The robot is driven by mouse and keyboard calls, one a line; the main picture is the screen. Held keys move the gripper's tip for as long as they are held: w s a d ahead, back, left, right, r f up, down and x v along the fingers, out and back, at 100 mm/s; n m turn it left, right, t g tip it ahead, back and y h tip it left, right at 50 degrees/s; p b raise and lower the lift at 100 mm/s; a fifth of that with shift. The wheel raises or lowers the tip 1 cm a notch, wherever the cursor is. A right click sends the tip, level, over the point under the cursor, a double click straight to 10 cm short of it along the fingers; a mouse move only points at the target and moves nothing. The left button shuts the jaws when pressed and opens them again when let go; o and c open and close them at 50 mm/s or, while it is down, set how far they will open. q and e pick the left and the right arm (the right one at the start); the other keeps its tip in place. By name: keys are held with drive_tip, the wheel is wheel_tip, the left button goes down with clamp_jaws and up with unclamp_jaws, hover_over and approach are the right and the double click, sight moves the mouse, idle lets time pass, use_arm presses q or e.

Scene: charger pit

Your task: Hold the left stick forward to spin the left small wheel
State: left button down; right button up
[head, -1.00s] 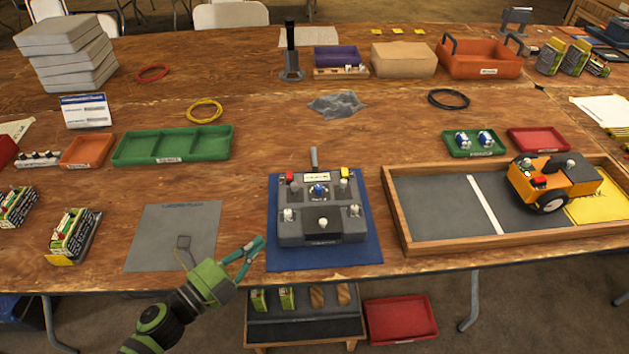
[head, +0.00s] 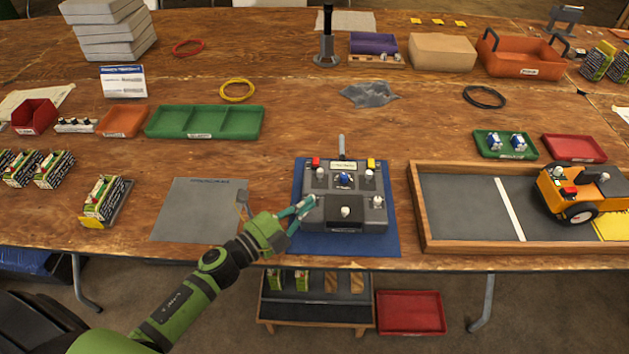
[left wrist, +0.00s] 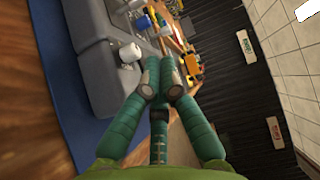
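The grey control box (head: 345,213) lies on a blue mat (head: 345,245) at the table's front edge. Its right stick (head: 377,201) has a white knob. Its left stick is largely hidden by my left gripper (head: 308,201) in the head view. In the left wrist view a white knob (left wrist: 130,52) stands just left of my fingertips (left wrist: 161,80). The fingers are together with nothing seen between them; contact with the knob cannot be told. The orange rover (head: 575,193) stands in the wood-framed tray, a white-hubbed wheel (head: 581,215) facing me. My right gripper is out of view.
The wood-framed tray (head: 415,215) is right of the control box. A grey sheet (head: 195,212) lies to its left. A green divided tray (head: 204,122) is behind, and a black-handled lever (head: 326,45) stands farther back.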

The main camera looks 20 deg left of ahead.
sight(315, 194)
use_arm(q)
drive_tip(key=x, duration=0.3)
drive_tip(key=shift+w+r, duration=0.1)
drive_tip(key=shift+w, duration=0.3)
drive_tip(key=shift+w+a+p, duration=0.15)
drive_tip(key=shift+w, duration=0.35)
drive_tip(key=shift+w+a+p, duration=0.15)
drive_tip(key=shift+w+a, duration=0.05)
drive_tip(key=shift+w, duration=0.35)
drive_tip(key=shift+w+a, duration=0.2)
drive_tip(key=shift+w, duration=0.3)
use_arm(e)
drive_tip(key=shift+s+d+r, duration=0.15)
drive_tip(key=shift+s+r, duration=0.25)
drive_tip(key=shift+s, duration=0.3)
